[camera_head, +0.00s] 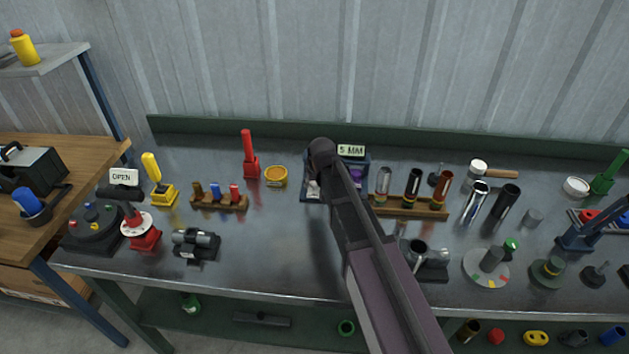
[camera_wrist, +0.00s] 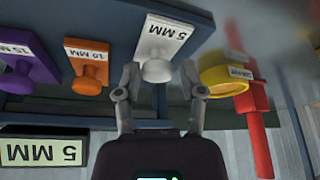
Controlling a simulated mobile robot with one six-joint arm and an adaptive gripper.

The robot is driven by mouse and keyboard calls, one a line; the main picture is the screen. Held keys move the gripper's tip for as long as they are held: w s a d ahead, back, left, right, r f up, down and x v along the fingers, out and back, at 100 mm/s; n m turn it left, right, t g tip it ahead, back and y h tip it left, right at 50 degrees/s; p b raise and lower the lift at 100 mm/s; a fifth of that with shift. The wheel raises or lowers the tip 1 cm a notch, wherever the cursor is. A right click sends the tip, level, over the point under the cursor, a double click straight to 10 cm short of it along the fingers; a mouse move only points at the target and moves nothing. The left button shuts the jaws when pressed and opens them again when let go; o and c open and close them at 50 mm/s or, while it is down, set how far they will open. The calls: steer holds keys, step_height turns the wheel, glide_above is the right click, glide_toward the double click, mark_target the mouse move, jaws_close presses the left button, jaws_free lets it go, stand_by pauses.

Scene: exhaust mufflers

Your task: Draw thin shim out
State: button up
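The thin shim (camera_wrist: 165,36) is a white plate marked 5 MM with a round white knob, seated in a dark blue rack (camera_wrist: 115,12) in the wrist view. My gripper (camera_wrist: 160,70) is open, with one finger on each side of the knob and a visible gap to it. An orange 10 MM shim (camera_wrist: 87,60) and a purple 15 MM shim (camera_wrist: 28,66) sit beside it in the rack. In the head view my arm covers the gripper and most of the rack. A 5 MM sign (camera_head: 351,150) stands behind the rack.
A yellow round container (camera_head: 276,177) and a red upright tool (camera_head: 249,155) stand left of the rack. A wooden stand (camera_head: 408,208) with several tubes is close on its right.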

steer(key=shift+o, duration=0.5)
steer(key=shift+w, duration=0.2)
steer(key=shift+w, duration=0.8)
steer(key=w, duration=0.3)
steer(key=shift+w, duration=0.15)
steer(key=shift+s+d+r+p, duration=0.15)
steer(key=shift+s+r+p, duration=0.1)
steer(key=shift+r+p, duration=0.35)
steer(key=p+v, duration=1.2)
steer(key=v, duration=0.1)
steer(key=s+d+f+m+g+b, duration=0.2)
steer(key=s+d+f, duration=0.1)
steer(key=s+d, duration=0.6)
steer(key=s+d+f+m+g+h+b, duration=0.1)
steer(key=s+d+f+m+g+b, duration=0.1)
steer(key=s+d, duration=0.8)
steer(key=shift+s+d+f+h, duration=0.3)
steer(key=shift+s+f, duration=0.1)
